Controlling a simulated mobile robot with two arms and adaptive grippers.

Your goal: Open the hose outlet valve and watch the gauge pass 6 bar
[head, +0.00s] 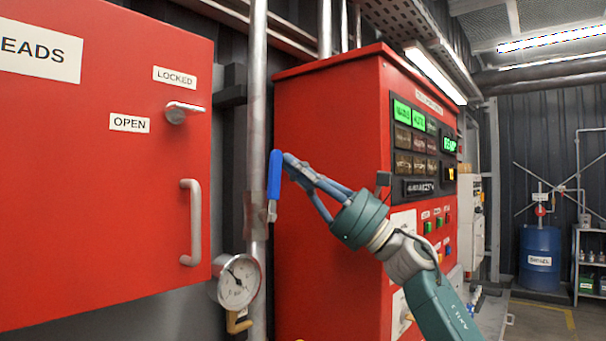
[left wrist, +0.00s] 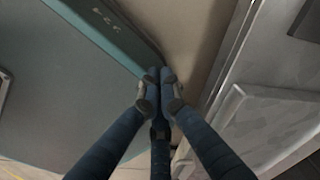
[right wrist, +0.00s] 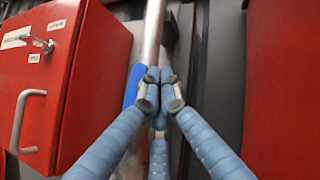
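The blue lever (head: 274,175) of the valve stands upright along a vertical grey pipe (head: 257,125). My right gripper (head: 288,163) has its fingertips close to the lever's upper right side; I cannot tell whether they touch. In the right wrist view its fingertips (right wrist: 160,80) are together, and the lever (right wrist: 133,86) shows to their left, not between them. The round white gauge (head: 238,282) is below the lever, left of the pipe; its dark needle points to the upper left and its figures are too small to read. My left gripper (left wrist: 155,78) is shut and empty, outside the head view.
A red cabinet (head: 100,200) with a handle (head: 190,222) and a key switch (head: 183,112) stands left of the pipe. A red control panel (head: 330,110) with green displays stands behind my right gripper. A blue barrel (head: 539,255) and a shelf (head: 590,262) are far right.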

